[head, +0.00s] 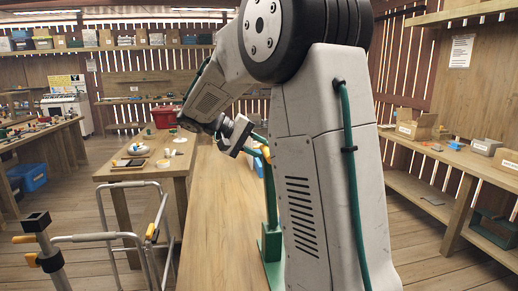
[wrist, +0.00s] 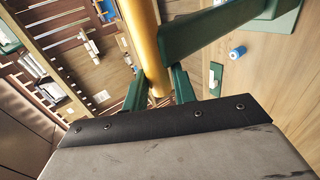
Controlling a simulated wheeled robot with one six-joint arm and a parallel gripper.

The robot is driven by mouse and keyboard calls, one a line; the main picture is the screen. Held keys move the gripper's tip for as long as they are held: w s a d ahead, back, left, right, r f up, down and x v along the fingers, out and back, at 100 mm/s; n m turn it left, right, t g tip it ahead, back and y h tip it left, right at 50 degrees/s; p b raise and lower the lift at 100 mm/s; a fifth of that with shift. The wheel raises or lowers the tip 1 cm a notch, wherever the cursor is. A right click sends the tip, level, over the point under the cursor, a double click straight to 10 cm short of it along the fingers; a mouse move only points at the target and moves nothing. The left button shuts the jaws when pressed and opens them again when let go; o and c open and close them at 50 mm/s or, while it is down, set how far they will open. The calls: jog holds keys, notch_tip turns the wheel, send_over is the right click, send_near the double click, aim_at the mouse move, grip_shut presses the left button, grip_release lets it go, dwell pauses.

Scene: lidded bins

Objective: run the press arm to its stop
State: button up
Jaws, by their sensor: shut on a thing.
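The green press stands on the wooden bench, with its upright post (head: 270,200) and base (head: 271,243) partly hidden behind my arm. Its yellow handle (head: 266,153) shows as a small piece beside my gripper (head: 250,143) in the head view. In the wrist view the handle (wrist: 147,40) is a thick yellow bar running between the two green fingers of my gripper (wrist: 159,88), which is shut on it. The green press arm (wrist: 212,28) slopes up to the right from near the handle. The stop cannot be made out.
A blue cylinder (wrist: 237,52) lies on the wood in the wrist view. A side table at left holds a red bin (head: 164,117) and small items. A metal-tube frame (head: 135,215) stands in front of it. The near bench top (head: 215,235) is clear left of the press.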

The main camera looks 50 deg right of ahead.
jog(key=shift+o, duration=0.2)
jog(key=shift+a+f, duration=0.15)
jog(key=shift+f, duration=0.15)
jog(key=o, duration=0.8)
jog(key=shift+w+a, duration=0.1)
jog(key=shift+w, duration=0.05)
jog(key=shift+o, duration=0.2)
jog(key=shift+r, duration=0.1)
jog(key=v, duration=0.7)
jog(key=shift+a+r, duration=0.2)
jog(key=shift+w, duration=0.1)
